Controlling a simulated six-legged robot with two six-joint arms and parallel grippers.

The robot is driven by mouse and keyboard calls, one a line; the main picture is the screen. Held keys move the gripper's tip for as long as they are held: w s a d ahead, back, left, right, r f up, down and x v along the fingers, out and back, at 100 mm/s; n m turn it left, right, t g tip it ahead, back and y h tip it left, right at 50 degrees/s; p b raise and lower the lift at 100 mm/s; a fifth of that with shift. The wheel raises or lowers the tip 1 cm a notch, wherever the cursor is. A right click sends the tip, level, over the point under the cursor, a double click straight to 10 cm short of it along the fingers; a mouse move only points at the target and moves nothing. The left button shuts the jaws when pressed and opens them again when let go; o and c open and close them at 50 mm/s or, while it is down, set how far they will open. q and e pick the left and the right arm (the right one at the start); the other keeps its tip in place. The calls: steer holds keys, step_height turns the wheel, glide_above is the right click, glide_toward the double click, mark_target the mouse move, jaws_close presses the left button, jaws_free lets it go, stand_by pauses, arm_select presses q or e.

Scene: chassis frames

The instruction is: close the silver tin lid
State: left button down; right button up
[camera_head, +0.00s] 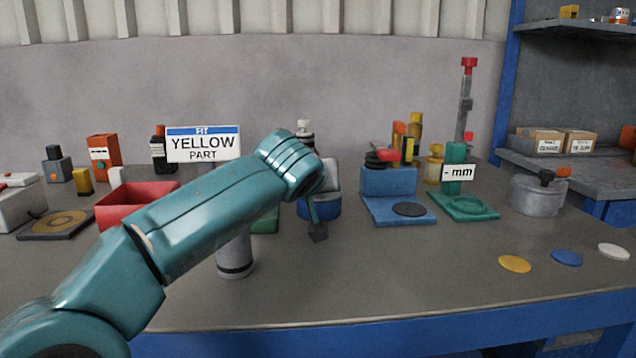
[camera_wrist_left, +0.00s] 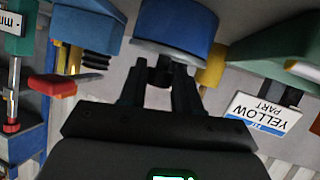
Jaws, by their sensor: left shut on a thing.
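A blue round tin (camera_head: 322,208) stands near the middle of the bench, and a pale silver lid-like piece (camera_head: 331,173) rises upright at its back. My left arm reaches in from the left, and its wrist hides part of the tin. In the left wrist view, which is upside down, my gripper (camera_wrist_left: 160,78) is shut on a small dark knob (camera_wrist_left: 162,64) by the blue tin (camera_wrist_left: 176,25). I cannot tell whether the knob belongs to the lid. My right gripper is not in view.
A red bin (camera_head: 140,200) and the "YELLOW PART" sign (camera_head: 204,145) stand left. A blue stand (camera_head: 388,190), a green gauge stand (camera_head: 464,203) and a grey round pot (camera_head: 537,196) stand right. The front of the bench is mostly clear, with discs (camera_head: 515,264) at right.

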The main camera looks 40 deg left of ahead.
arm_select(q)
steer(key=shift+f, duration=0.55)
steer(key=c, duration=0.8)
jaws_free()
steer(key=shift+w+d, duration=0.1)
steer(key=shift+d, duration=0.05)
steer(key=shift+r, duration=0.1)
steer(key=shift+s+r, duration=0.1)
steer(key=shift+s, duration=0.2)
steer(key=shift+w+r+p+v, duration=0.15)
steer(key=shift+p+v, duration=0.4)
steer(key=shift+v, duration=2.15)
steer(key=shift+w+r+p+v, duration=0.15)
steer(key=shift+p+v, duration=0.35)
steer(key=shift+v, duration=2.2)
steer(key=shift+s+r+p+v, duration=0.15)
steer(key=shift+p+v, duration=0.4)
steer(key=shift+v, duration=2.15)
steer(key=shift+w+r, duration=0.1)
steer(key=shift+r, duration=0.05)
